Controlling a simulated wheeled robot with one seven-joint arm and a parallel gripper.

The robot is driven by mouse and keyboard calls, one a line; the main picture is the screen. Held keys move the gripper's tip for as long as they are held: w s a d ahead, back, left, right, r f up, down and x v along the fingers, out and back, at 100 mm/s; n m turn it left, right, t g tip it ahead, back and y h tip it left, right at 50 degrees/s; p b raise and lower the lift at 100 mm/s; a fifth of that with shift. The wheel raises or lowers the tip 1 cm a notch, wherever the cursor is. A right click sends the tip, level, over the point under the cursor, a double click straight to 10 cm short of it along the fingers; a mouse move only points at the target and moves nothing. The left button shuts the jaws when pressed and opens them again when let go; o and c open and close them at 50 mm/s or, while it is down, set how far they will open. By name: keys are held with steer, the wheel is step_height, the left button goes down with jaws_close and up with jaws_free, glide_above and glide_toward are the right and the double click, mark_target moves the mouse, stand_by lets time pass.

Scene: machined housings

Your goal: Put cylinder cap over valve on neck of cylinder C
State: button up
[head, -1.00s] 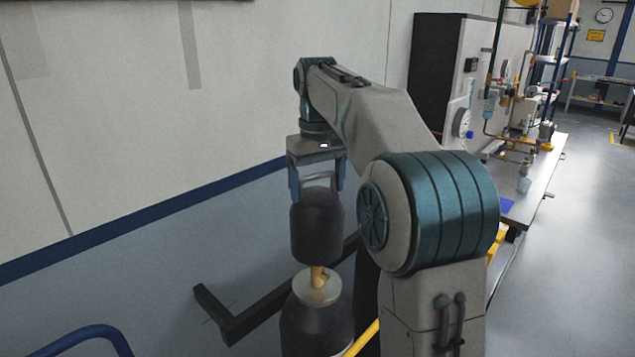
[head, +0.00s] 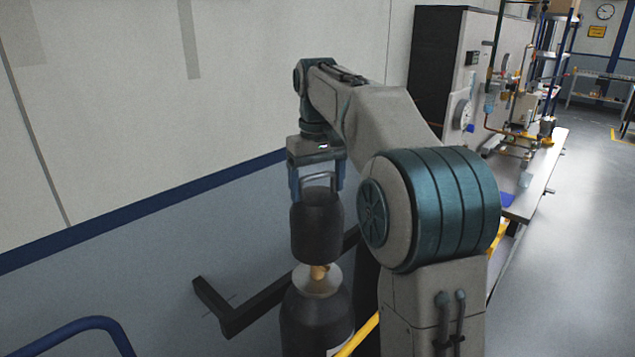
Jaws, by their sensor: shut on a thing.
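My gripper (head: 317,190) is shut on the dark cylinder cap (head: 317,228) by the handle at its top. The cap hangs upright above the brass valve (head: 319,272). The cap's lower edge hides the upper part of the valve. The valve sits on the pale neck plate (head: 312,284) of a dark gas cylinder (head: 308,321), whose lower part is out of the frame. I cannot read a letter on this cylinder. The cap is apart from the neck plate.
A black angled bar (head: 240,322) runs beside the cylinder near the wall. A yellow rail (head: 358,338) passes in front at the right. A blue curved tube (head: 85,328) is at bottom left. A bench (head: 537,180) with piping stands at right.

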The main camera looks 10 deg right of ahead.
mark_target(318, 217)
steer(key=shift+f+b, duration=2.7)
steer(key=shift+f, duration=1.45)
steer(key=o, duration=1.8)
step_height(318, 217, up, 13)
steer(key=shift+f+p, duration=0.1)
steer(key=shift+p, duration=1.05)
steer(key=shift+s+r, duration=0.1)
steer(key=shift+r, duration=0.4)
steer(key=shift+s+a, duration=0.1)
steer(key=s+f+m+t, duration=0.1)
steer(key=s+f, duration=0.6)
steer(key=s, duration=0.1)
steer(key=s+f+m+t, duration=0.1)
steer(key=s+f, duration=0.7)
steer(key=s, duration=0.1)
steer(key=s+f+t, duration=0.1)
steer(key=s+f, duration=0.6)
steer(key=s, duration=0.2)
steer(key=shift+s+f+m, duration=0.25)
steer(key=shift+f+m, duration=0.1)
steer(key=shift+m, duration=0.05)
